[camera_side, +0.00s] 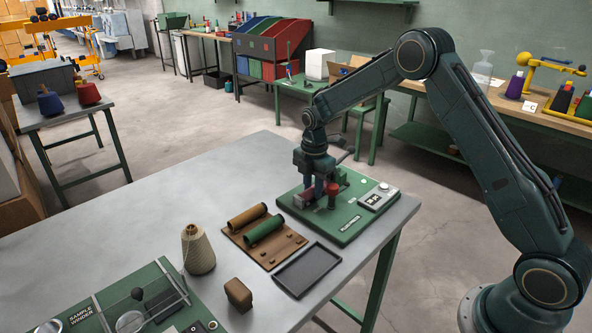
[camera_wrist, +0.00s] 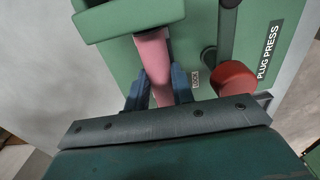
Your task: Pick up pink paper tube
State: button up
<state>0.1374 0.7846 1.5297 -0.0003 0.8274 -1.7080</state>
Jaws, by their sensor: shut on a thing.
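The pink paper tube (camera_wrist: 153,62) is between the two blue fingers of my gripper (camera_wrist: 158,88) in the wrist view. My gripper is shut on it. The tube's far end passes under or against a green block (camera_wrist: 130,15) of the plug press. In the side view my gripper (camera_side: 318,188) is low over the green plug press (camera_side: 345,228), and the fingers and wrist largely hide the tube there. I cannot tell whether the tube is clear of the press.
A red knob (camera_wrist: 235,78) stands close right of the fingers. A wooden rack (camera_side: 285,248) holds a brown tube (camera_side: 247,215) and a green tube (camera_side: 264,230). A black tray (camera_side: 307,270), a brown block (camera_side: 238,294) and a yarn cone (camera_side: 198,250) are nearby. The table's far left is clear.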

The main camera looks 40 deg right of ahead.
aim_at(313, 188)
jog(key=shift+r, duration=0.1)
dwell(0.5)
notch_tip(313, 188, up, 20)
jog(key=shift+f, duration=0.1)
dwell(0.6)
jog(key=shift+a, duration=0.1)
dwell(0.4)
